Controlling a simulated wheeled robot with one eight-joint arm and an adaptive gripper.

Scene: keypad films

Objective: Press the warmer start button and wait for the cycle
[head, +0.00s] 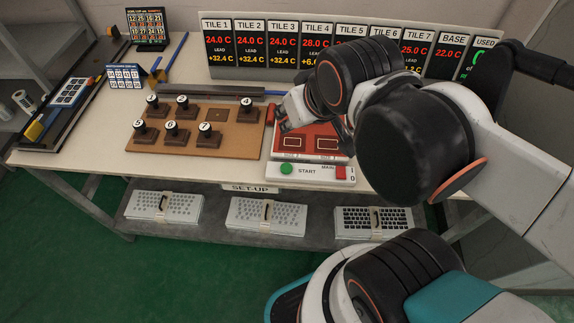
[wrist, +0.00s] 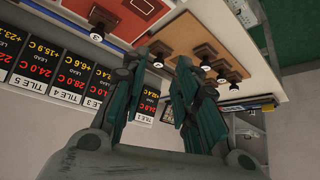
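The warmer has a red top (head: 318,142) with two marked rectangles and stands on the right part of the bench. Its white front panel (head: 335,174) carries a round green start button (head: 286,168) beside the word START. The button is uncovered in the head view; I do not see it in the wrist view. My gripper (head: 298,110) is over the back left of the warmer, partly hidden by my arm. In the wrist view my gripper (wrist: 162,65) has its two dark green fingers apart, with nothing between them. A red surface (wrist: 125,14) shows beyond the fingers.
A brown board (head: 226,133) with several numbered knobs stands left of the warmer. A row of tile temperature displays (head: 283,45) runs along the back. White keypads (head: 266,216) lie on the shelf below. The space in front of the button looks clear.

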